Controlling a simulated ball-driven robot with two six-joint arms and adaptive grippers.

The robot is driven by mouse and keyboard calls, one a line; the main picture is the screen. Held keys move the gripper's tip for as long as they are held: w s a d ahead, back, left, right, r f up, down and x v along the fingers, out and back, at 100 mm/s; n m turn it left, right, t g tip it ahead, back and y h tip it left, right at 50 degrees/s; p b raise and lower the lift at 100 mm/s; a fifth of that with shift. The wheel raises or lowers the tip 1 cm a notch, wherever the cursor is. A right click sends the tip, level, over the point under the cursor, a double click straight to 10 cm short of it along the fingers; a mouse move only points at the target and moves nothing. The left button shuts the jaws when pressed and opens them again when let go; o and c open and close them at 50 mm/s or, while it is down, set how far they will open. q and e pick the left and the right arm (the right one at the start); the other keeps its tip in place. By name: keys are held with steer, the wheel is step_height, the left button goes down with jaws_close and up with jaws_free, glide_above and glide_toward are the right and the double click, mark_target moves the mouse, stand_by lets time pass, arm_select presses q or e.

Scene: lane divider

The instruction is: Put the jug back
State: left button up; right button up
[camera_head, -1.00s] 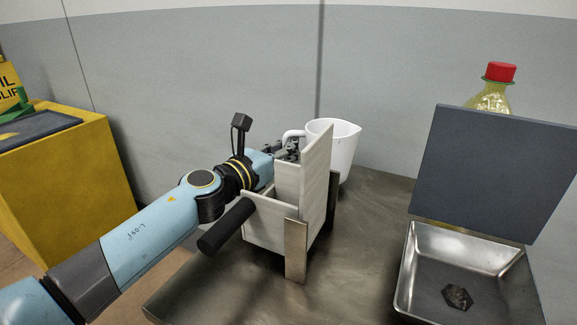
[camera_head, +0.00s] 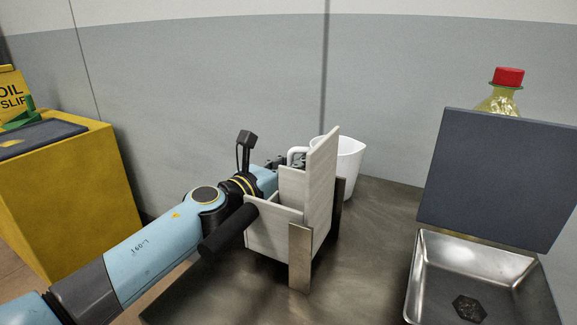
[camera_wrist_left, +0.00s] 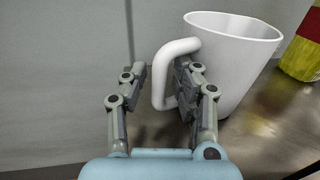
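The white jug (camera_head: 352,160) is upright over the steel table behind the pale divider (camera_head: 319,190), which hides its lower part in the head view. In the left wrist view the jug (camera_wrist_left: 232,62) has its handle towards my left gripper (camera_wrist_left: 162,80). The fingers are apart, one outside the handle and one inside its loop, with a gap showing between the outer finger and the handle. In the head view my left gripper (camera_head: 282,162) is partly hidden behind the divider. My right gripper is not in view.
A metal basin (camera_head: 425,265) with a dark raised panel (camera_head: 495,175) stands at the right. A red-capped bottle (camera_head: 507,78) is behind it. A black cylinder (camera_head: 228,231) juts from the divider's left. A yellow cabinet (camera_head: 75,200) is at the left.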

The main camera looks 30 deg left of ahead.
arm_select(q)
steer(key=shift+r, duration=0.25)
steer(key=s+b, duration=0.1)
steer(key=s, duration=0.2)
steer(key=s+a, duration=0.1)
steer(key=s, duration=0.3)
steer(key=s+b, duration=0.1)
steer(key=s, duration=0.3)
steer(key=shift+a+f+b, duration=0.3)
steer(key=shift+a+b, duration=0.05)
steer(key=shift+s+r, duration=0.15)
steer(key=shift+s, duration=0.3)
steer(key=shift+r, duration=0.1)
